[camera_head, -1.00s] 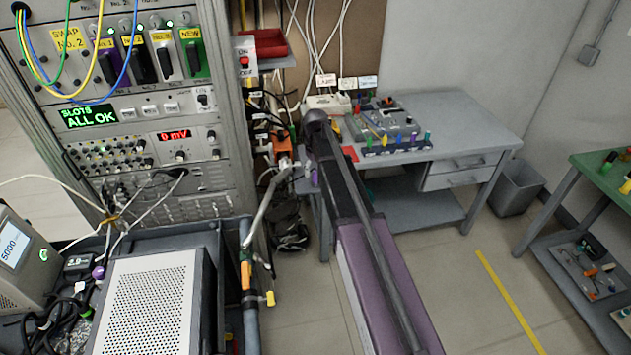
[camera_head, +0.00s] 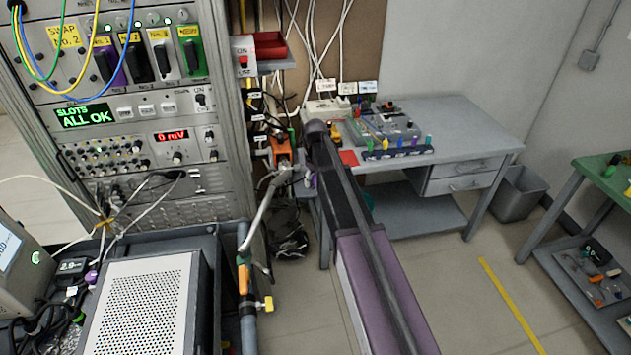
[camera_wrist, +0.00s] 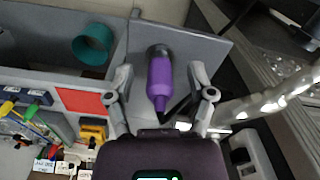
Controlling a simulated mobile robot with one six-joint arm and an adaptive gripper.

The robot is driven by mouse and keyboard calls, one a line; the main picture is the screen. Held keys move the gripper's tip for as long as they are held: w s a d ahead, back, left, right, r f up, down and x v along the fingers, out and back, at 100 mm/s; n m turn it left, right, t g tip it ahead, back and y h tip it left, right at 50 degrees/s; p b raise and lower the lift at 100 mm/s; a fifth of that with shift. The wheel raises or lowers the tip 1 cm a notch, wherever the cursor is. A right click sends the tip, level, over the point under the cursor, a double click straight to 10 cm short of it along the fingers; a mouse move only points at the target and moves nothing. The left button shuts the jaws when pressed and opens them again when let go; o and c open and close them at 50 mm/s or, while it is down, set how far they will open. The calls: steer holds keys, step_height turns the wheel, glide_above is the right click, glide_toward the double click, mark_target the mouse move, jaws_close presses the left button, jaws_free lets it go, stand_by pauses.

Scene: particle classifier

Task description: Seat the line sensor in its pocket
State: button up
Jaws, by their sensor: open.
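My gripper (camera_wrist: 160,72) is open in the wrist view, with one finger on each side of a purple cylinder (camera_wrist: 160,80) that has a dark round end. Gaps show between the cylinder and both fingers. I cannot tell whether this cylinder is the line sensor. In the head view my arm reaches toward the grey bench (camera_head: 468,139), and its end largely hides the gripper. A small purple piece (camera_head: 309,180) shows beside the arm's end. I cannot make out the sensor's pocket.
An instrument rack (camera_head: 150,108) with a green "ALL OK" display stands at left. A teal cup (camera_wrist: 92,44) and a red patch (camera_wrist: 80,101) are near the gripper. Open floor lies right of my arm.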

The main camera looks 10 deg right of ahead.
mark_target(315, 175)
jaws_close()
steer(key=shift+r, duration=0.2)
stand_by(0.3)
step_height(315, 175, up, 4)
steer(key=p, duration=0.4)
steer(key=shift+f, duration=0.15)
steer(key=s+r+p, duration=0.1)
steer(key=s, duration=1.5)
steer(key=shift+s, duration=0.1)
